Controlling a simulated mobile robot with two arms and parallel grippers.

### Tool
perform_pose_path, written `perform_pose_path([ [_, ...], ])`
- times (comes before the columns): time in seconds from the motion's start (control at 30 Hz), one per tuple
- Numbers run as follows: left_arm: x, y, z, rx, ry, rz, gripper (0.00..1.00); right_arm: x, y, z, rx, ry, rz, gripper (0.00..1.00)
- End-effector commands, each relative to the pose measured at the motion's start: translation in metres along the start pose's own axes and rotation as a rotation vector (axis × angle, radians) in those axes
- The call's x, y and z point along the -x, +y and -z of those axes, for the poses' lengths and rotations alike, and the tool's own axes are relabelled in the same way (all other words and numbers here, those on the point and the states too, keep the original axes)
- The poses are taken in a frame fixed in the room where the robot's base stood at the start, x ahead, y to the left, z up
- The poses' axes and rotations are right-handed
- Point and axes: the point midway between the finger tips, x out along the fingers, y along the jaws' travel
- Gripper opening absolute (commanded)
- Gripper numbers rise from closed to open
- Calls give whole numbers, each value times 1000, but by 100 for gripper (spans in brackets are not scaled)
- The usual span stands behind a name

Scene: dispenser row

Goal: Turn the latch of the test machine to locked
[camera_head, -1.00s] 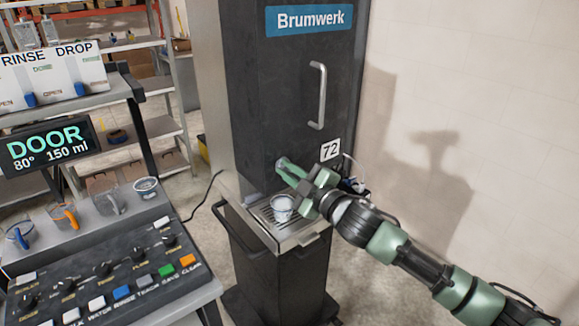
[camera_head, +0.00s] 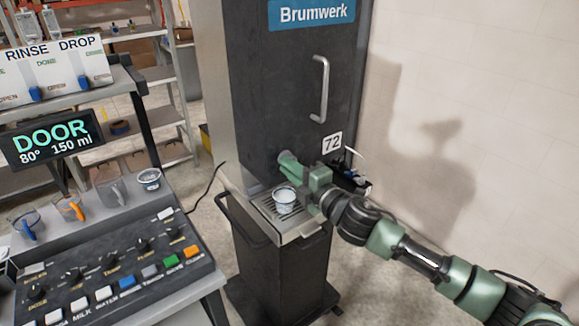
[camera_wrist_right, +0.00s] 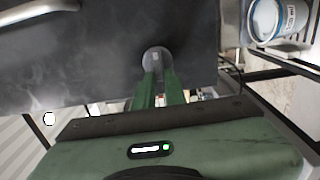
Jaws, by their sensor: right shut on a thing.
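The test machine (camera_head: 270,110) is a tall dark cabinet with a blue Brumwerk sign and a vertical door handle (camera_head: 320,88). My right gripper (camera_head: 288,162) reaches its lower front. In the right wrist view the fingers (camera_wrist_right: 158,82) are shut on the latch, a round grey knob (camera_wrist_right: 157,57) on the dark door. The fingers hide much of the latch, so I cannot tell its turned position. My left gripper is not in view.
A white cup (camera_head: 284,199) stands on the drip tray (camera_head: 309,226) just below my right gripper. A control panel (camera_head: 105,270) with a screen reading DOOR (camera_head: 50,138) is at left. A 72 tag (camera_head: 332,143) is right of the gripper.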

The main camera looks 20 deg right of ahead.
Motion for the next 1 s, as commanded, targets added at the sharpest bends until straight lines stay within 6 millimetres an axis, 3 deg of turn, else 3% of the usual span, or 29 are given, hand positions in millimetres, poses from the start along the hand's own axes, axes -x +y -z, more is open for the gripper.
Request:
perform_pose_path([
  [0.47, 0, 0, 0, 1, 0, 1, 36, 0, -1, 0, 15, 1, 1, 0],
  [0.5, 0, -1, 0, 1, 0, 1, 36, 0, -1, 0, 15, 1, 1, 20],
  [0.57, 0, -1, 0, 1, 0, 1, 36, 0, -1, 0, 15, 0, 1, 34],
  [0.87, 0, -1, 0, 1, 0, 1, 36, 1, -1, 0, 13, 0, 1, 34],
  [1.0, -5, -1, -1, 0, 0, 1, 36, 11, -3, 0, 13, 0, 2, 34],
])
